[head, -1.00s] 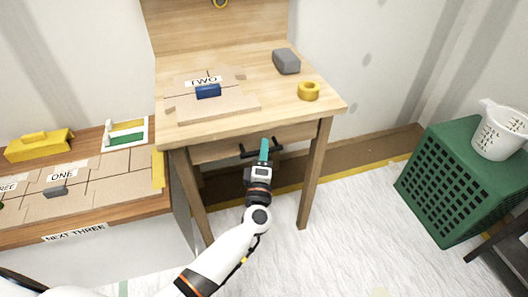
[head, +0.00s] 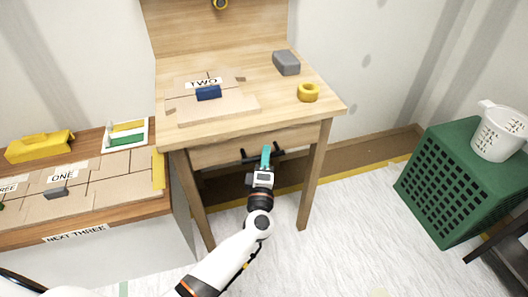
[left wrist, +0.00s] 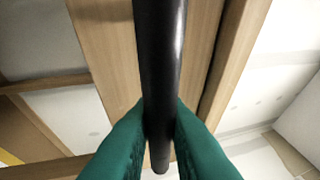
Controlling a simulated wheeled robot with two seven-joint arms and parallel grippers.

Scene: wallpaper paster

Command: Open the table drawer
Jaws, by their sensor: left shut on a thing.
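The wooden table's drawer (head: 215,155) sits under the table top, and its front looks slightly out from the frame. Its black bar handle (head: 279,152) also shows in the left wrist view (left wrist: 163,60), where it runs up through the middle. My left gripper (head: 266,157) is at the handle, with its green fingers (left wrist: 160,135) closed around the bar from both sides. The inside of the drawer is not visible. My right gripper is not in view.
The table top (head: 280,100) bears a cardboard sheet (head: 235,105) with a blue block (head: 208,92), a grey block (head: 286,62) and a yellow tape roll (head: 308,92). A green crate (head: 440,190) stands at right. A lower bench (head: 130,208) is at left. The floor before the table is clear.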

